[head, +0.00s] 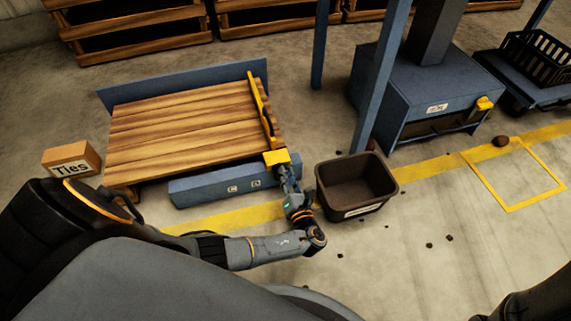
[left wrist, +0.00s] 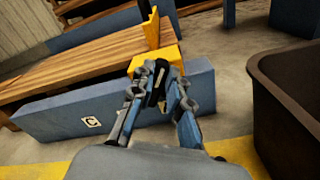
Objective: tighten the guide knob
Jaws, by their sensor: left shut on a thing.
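A yellow guide (head: 262,112) runs along the right side of the wooden slatted deck (head: 180,125). Its yellow block (head: 276,157) sits at the front end, over the blue front beam (head: 215,185). My left gripper (head: 284,174) reaches up to this block from the front. In the left wrist view, the fingers of my left gripper (left wrist: 161,88) are shut on a small dark knob (left wrist: 155,97) just in front of the yellow block (left wrist: 155,62). The fingers hide most of the knob, so its turn cannot be told. My right gripper is out of view.
A dark brown bin (head: 355,187) stands close to the right of my left gripper; its wall also shows in the wrist view (left wrist: 285,110). A "Ties" box (head: 71,158) lies left of the deck. A blue machine (head: 425,95) stands behind the bin. Dark crumbs lie on the floor.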

